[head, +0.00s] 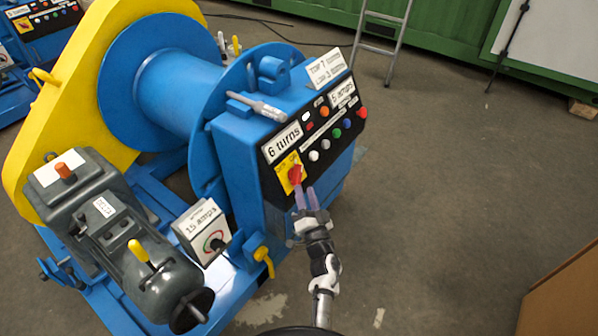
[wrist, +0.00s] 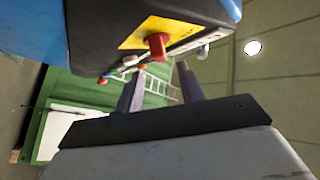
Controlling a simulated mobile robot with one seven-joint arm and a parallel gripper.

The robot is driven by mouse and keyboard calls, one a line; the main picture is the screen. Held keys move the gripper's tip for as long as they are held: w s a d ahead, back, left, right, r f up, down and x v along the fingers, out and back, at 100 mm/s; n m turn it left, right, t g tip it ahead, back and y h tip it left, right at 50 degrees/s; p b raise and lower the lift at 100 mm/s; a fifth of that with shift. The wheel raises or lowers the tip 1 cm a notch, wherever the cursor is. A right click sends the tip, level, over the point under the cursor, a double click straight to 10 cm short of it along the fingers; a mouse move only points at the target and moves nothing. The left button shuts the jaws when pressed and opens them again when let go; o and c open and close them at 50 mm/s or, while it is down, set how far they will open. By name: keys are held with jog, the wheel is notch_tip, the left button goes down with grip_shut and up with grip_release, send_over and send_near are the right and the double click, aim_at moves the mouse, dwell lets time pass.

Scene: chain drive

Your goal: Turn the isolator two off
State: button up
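A red rotary knob on a yellow plate (head: 284,166), which looks like an isolator switch, sits at the lower left of the black control panel. Its small label is too small to read, so I cannot tell its number. My gripper (head: 306,189) is just below and right of the knob, with its two fingers apart and nothing seen between them. In the wrist view the red knob (wrist: 157,45) shows above the gap between the fingers (wrist: 160,82). Whether a finger touches it is not clear.
A screwdriver-like tool (head: 257,106) lies on the blue housing. A "15 amps" box (head: 203,229) with a dial and a grey motor stand left of my arm.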

aim_at(300, 177)
jog(key=x, duration=0.7)
jog(key=shift+w+p, duration=0.15)
jog(key=shift+p, duration=0.15)
jog(key=shift+c, duration=0.2)
grip_shut()
